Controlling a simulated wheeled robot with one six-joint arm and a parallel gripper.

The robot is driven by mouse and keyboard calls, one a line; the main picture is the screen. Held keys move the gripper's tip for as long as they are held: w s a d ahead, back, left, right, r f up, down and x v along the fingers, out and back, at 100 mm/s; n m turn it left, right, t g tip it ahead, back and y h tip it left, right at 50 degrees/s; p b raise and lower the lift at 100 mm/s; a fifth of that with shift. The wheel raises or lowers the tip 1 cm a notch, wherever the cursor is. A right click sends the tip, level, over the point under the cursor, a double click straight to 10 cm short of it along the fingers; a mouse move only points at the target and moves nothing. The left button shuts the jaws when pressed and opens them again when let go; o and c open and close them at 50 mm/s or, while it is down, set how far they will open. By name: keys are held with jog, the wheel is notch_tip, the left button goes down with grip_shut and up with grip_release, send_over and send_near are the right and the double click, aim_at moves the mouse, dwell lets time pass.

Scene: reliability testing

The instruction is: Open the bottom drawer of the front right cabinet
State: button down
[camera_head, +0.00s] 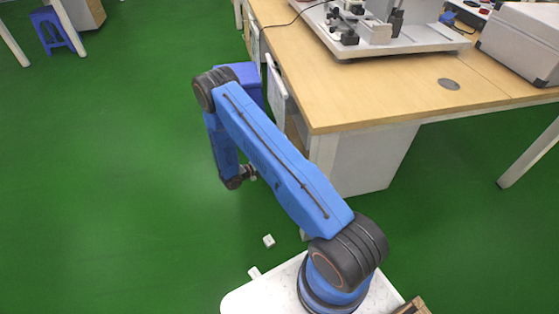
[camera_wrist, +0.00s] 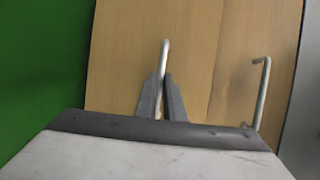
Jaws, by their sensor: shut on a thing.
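The cabinet (camera_head: 372,160) stands under the near end of the wooden desk, its pale side facing me. In the wrist view its wooden front (camera_wrist: 125,60) fills most of the picture, with the floor at the left. My gripper (camera_wrist: 161,92) is shut on the pale bar handle (camera_wrist: 165,52) of the panel nearest the floor. A second bar handle (camera_wrist: 261,92) sticks out from the panel to the right, free of the fingers. I cannot tell whether the drawer stands out.
The wooden desk (camera_head: 400,85) overhangs the cabinet and carries equipment. A small white block (camera_head: 268,241) lies on the green floor near my base. The floor to the left (camera_head: 100,180) is clear.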

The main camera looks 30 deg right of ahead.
jog(key=w+a, duration=0.4)
jog(key=a, duration=1)
jog(key=w+a, duration=0.4)
jog(key=a, duration=1.1)
jog(key=shift+w+a, duration=0.15)
jog(key=shift+w, duration=0.05)
jog(key=c, duration=1.9)
grip_release()
jog(key=shift+o, duration=0.2)
jog(key=v, duration=1.7)
jog(key=shift+a, duration=0.2)
